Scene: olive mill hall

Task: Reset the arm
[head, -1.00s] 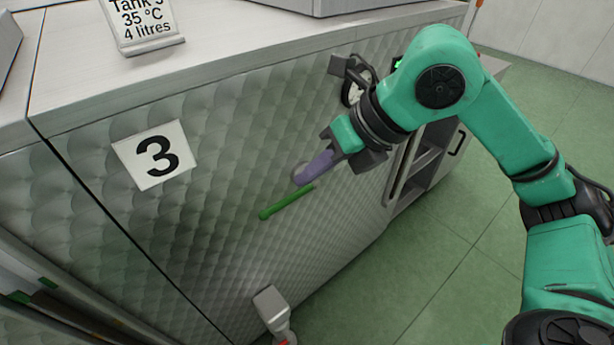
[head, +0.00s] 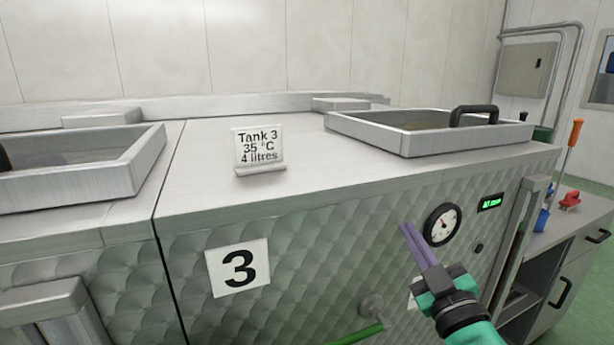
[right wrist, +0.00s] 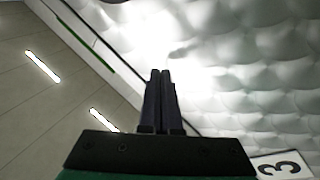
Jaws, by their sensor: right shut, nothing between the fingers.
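My right gripper (head: 408,231) comes in from the bottom right in the head view. Its two purple-grey fingers are together, with nothing between them, and point up and to the left. It stands in front of the quilted metal front of tank 3, just left of the round gauge in the picture. In the right wrist view, the closed fingers (right wrist: 160,75) show dark against the pale quilted panel. My left gripper is not in view.
A green lever (head: 357,335) on a round metal boss (head: 371,305) is below left of the gripper. The dial gauge (head: 442,225) is close by. On top stand the tank sign (head: 258,147) and a basin with a black-handled lid (head: 400,144). Green floor lies right.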

